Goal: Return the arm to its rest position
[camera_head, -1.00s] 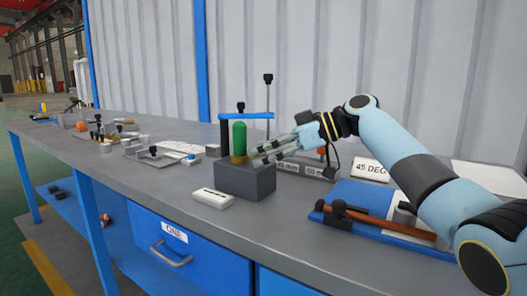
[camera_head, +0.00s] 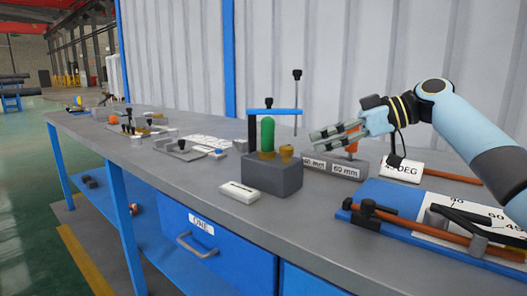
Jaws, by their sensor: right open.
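My right arm (camera_head: 462,122) comes in from the right edge. Its gripper (camera_head: 316,137) is open and empty, pointing left in the air above the bench. It is to the right of the green cylinder (camera_head: 267,134) and apart from it. The green cylinder stands upright on the dark grey block (camera_head: 272,178), under a blue bar (camera_head: 274,112). A small brass-coloured piece (camera_head: 286,153) sits on the same block. My left gripper is out of the picture.
A white box (camera_head: 239,192) lies at the front. Small fixtures (camera_head: 180,150) stand farther left.

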